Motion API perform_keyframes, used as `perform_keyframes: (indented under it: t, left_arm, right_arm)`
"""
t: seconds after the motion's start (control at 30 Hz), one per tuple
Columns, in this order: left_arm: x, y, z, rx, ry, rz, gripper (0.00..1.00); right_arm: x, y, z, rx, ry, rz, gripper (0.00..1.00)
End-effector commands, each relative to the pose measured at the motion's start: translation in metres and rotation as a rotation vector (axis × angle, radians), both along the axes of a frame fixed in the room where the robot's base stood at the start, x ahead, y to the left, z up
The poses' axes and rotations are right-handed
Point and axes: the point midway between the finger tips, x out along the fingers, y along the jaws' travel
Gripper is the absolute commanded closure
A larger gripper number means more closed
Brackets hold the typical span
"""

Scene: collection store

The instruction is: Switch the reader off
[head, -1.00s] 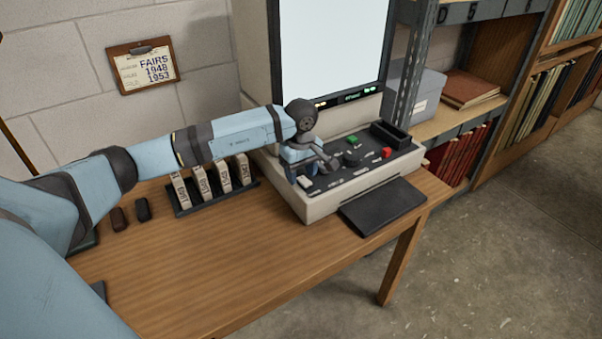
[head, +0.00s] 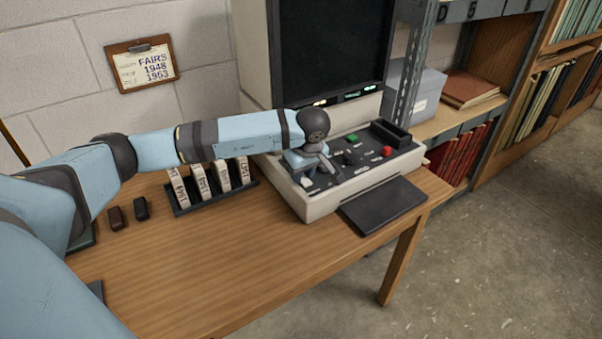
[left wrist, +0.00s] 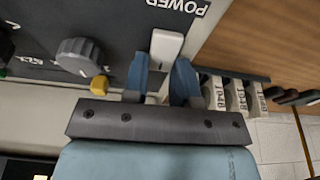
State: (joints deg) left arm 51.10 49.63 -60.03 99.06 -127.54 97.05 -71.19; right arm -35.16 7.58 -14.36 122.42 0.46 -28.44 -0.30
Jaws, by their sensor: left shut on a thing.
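The reader (head: 320,203) stands on the wooden table, a beige machine with a dark control panel. Its large screen (head: 333,50) is dark. In the left wrist view, a white switch lever (left wrist: 165,47) sits beside the word POWER on the panel. My left gripper (left wrist: 166,75) is shut on this lever, one blue finger on each side of it. My right gripper is not in view.
A green button (head: 351,138) and a red knob (head: 387,151) sit on the panel. A rack of labelled boxes (head: 215,190) stands left of the reader. A clipboard (head: 142,66) hangs on the wall. Shelves stand at right.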

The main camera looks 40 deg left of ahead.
Motion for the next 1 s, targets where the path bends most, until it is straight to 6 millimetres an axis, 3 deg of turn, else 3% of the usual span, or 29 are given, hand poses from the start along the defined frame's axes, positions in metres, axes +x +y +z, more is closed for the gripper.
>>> perform_keyframes:
  t: [0.37, 0.4, 0.5, 0.83, 1.0]
  left_arm:
    - [0.0, -0.001, 0.001, 0.041, -0.018, 0.001, 0.98]
    - [0.0, -0.001, 0.001, 0.041, -0.018, 0.001, 0.68]
    - [0.0, -0.001, 0.001, 0.04, -0.018, 0.001, 0.49]
    - [0.0, -0.002, 0.004, 0.04, -0.019, 0.0, 0.49]
    - [-0.003, -0.008, 0.028, 0.039, -0.02, -0.001, 0.49]
  right_arm:
    - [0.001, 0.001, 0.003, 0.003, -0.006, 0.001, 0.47]
    - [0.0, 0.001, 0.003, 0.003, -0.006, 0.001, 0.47]
    - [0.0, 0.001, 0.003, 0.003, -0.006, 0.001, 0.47]
    - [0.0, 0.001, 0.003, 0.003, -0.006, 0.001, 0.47]
    - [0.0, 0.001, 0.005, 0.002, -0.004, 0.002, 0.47]
